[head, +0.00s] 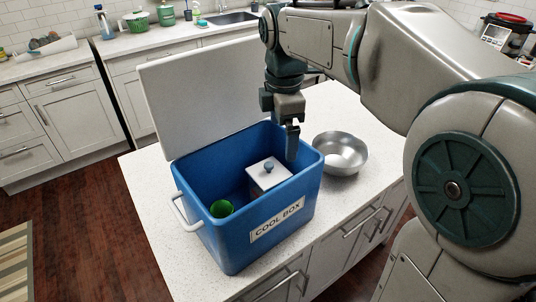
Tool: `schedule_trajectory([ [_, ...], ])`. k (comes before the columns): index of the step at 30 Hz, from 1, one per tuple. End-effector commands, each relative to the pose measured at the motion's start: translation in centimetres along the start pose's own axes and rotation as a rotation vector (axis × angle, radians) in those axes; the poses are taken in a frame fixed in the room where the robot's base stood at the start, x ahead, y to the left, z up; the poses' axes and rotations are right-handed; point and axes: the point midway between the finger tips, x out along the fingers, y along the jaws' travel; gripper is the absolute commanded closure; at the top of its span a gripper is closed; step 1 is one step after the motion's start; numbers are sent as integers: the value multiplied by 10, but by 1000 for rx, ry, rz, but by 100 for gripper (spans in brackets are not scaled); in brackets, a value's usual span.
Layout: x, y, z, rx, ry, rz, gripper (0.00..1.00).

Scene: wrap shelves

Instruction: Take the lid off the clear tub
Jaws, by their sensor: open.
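A square white lid (277,178) with a small blue knob (268,167) covers a box-shaped tub (256,189) inside the blue cool box (222,249). Little of the tub's side shows below the lid, and its base is hidden. My gripper (291,155) points down at the back right of the cool box, with its fingertips at about rim height. It is open and empty, to the right of the knob and apart from it. The fingers overlap in this view, so their gap is hard to see.
A green round thing (221,208) sits in the cool box's front left. The cool box's white lid (205,92) stands open behind. A metal bowl (341,153) is close on the right. The white counter (150,205) is bare at the left.

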Motion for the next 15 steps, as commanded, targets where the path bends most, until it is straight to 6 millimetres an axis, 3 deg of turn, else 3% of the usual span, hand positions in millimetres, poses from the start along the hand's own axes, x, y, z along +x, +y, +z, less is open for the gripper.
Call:
schedule_trajectory([
  [6,4,29,-18,-314,26,-44,0],
  [11,12,34,-21,-385,34,-55,0],
  [15,36,32,-22,-388,34,-58,0],
])
